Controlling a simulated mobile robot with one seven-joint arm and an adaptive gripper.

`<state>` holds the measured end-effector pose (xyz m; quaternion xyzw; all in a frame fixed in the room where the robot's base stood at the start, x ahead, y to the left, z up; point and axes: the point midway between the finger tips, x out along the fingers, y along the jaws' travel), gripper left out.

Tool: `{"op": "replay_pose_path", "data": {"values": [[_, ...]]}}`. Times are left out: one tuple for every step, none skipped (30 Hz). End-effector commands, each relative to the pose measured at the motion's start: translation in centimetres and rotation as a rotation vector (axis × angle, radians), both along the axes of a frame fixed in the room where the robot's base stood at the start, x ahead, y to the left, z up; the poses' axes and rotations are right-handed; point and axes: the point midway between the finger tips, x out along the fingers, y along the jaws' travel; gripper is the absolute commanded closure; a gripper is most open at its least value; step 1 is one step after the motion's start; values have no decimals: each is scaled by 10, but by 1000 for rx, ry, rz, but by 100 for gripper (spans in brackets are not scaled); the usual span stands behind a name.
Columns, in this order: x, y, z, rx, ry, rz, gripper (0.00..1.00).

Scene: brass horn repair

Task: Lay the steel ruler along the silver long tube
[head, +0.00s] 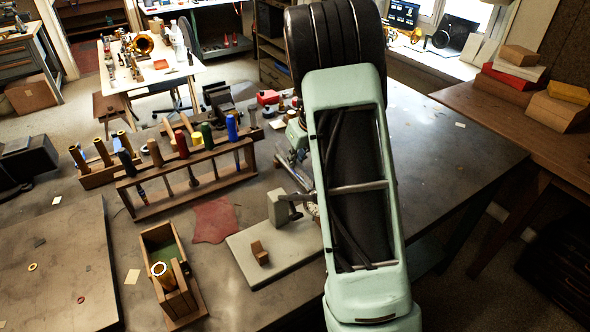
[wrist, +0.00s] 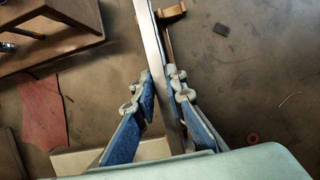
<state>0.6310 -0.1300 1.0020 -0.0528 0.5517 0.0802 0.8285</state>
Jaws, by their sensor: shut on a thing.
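In the wrist view my gripper (wrist: 160,80) has its two blue-padded fingers closed on the steel ruler (wrist: 150,40), a long flat silver strip. The ruler runs from the top edge down between the fingers. Right beside it, on its right, runs a thin, darker shiny length that looks like the silver long tube (wrist: 167,42). It passes by a small wooden support (wrist: 173,12) at the top. I cannot tell whether ruler and tube touch, or how high the ruler is.
On the grey workbench stand a wooden rack (head: 190,178) of coloured-handled tools, a wooden box (head: 165,262) and a pale board (head: 243,250) with a small wooden block (head: 260,253). A red leather piece (head: 213,220) lies flat. The bench right of my arm looks mostly clear.

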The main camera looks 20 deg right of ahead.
Motion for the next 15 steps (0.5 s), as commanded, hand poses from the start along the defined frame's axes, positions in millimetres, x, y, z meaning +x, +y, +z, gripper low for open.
{"op": "replay_pose_path", "data": {"values": [[1, 0, 10, -1, -3, 1, 100], [1, 0, 12, 0, -3, 0, 100], [1, 0, 15, 0, -4, 0, 100], [1, 0, 17, -1, -4, 1, 100], [1, 0, 20, -1, -4, 1, 100], [1, 0, 23, -1, -4, 1, 100], [1, 0, 25, -1, -4, 1, 100], [1, 0, 27, -1, -4, 1, 100], [1, 0, 30, -1, -4, 1, 100], [1, 0, 33, -1, -4, 1, 100], [1, 0, 35, -1, -4, 1, 100], [1, 0, 38, -1, -4, 1, 100], [1, 0, 40, -1, -4, 1, 100], [1, 0, 42, -1, -4, 1, 100], [1, 0, 45, -1, -4, 1, 100]]}}
